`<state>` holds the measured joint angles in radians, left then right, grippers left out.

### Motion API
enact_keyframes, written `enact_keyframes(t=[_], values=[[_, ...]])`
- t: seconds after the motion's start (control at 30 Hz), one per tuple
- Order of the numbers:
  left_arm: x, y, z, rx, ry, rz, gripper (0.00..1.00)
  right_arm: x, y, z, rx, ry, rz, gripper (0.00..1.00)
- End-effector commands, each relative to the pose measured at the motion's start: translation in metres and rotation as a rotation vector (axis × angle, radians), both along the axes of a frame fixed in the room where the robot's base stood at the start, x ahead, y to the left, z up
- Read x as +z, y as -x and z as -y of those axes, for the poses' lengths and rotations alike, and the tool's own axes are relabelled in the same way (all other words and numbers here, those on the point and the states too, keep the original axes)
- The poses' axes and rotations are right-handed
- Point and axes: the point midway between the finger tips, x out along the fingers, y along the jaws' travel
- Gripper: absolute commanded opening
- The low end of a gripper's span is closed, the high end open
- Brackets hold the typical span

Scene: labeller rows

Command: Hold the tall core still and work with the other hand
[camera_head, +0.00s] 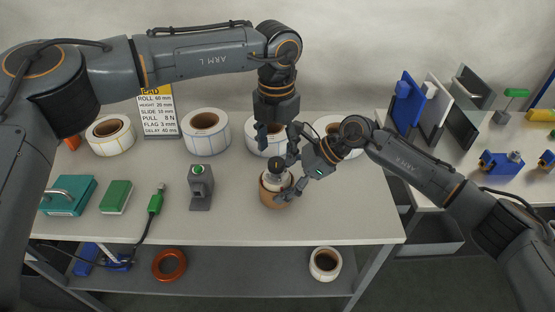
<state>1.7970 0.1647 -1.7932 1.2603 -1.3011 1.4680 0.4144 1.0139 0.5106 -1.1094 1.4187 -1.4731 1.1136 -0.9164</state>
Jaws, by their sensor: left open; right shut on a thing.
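The tall core (274,199) stands upright on the table, a brown cylinder with a white and dark upper part (276,166). My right gripper (289,175) comes in from the right and is shut on the core, with its fingers at the upper part. My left gripper (272,140) points down from above, open, just behind and above the core's dark top. Whether it touches the core cannot be told. The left gripper partly hides a label roll (255,147) behind it.
Label rolls (206,132) (110,136) stand along the back beside a printed sign (159,112). A grey device with a green button (201,187), a green block (117,197) and a teal box (68,195) stand left. A side table (470,165) holds upright plates. The front right table is clear.

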Motion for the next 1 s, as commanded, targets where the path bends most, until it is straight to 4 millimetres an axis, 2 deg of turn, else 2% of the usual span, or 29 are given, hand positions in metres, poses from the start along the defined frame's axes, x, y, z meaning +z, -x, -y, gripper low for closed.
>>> enact_keyframes(t=[0.03,0.1,0.3,0.67,0.93,0.97,1.0], values=[[-0.009,0.0,0.0,0.0,0.0,-0.004,0.58,-0.007,0.003,0.001,0.004,0.01,-0.009,0.16],[-0.016,0.0,0.0,0.0,0.0,-0.002,0.58,-0.007,0.003,0.001,0.004,0.01,-0.009,0.16],[-0.031,0.0,0.0,-0.001,-0.001,-0.001,0.58,-0.007,0.003,0.001,0.004,0.009,-0.009,0.16],[-0.034,0.0,0.0,-0.001,0.0,0.0,0.58,-0.007,0.003,0.001,0.004,0.01,-0.009,0.16],[-0.034,0.0,0.0,-0.001,0.001,-0.001,0.06,-0.007,0.003,0.001,0.003,0.01,-0.008,0.16],[-0.034,0.0,0.0,-0.001,0.001,-0.001,0.0,-0.007,0.003,0.001,0.003,0.01,-0.008,0.16],[-0.034,0.0,0.0,-0.001,0.001,-0.001,0.0,-0.007,0.003,0.001,0.003,0.01,-0.008,0.16]])
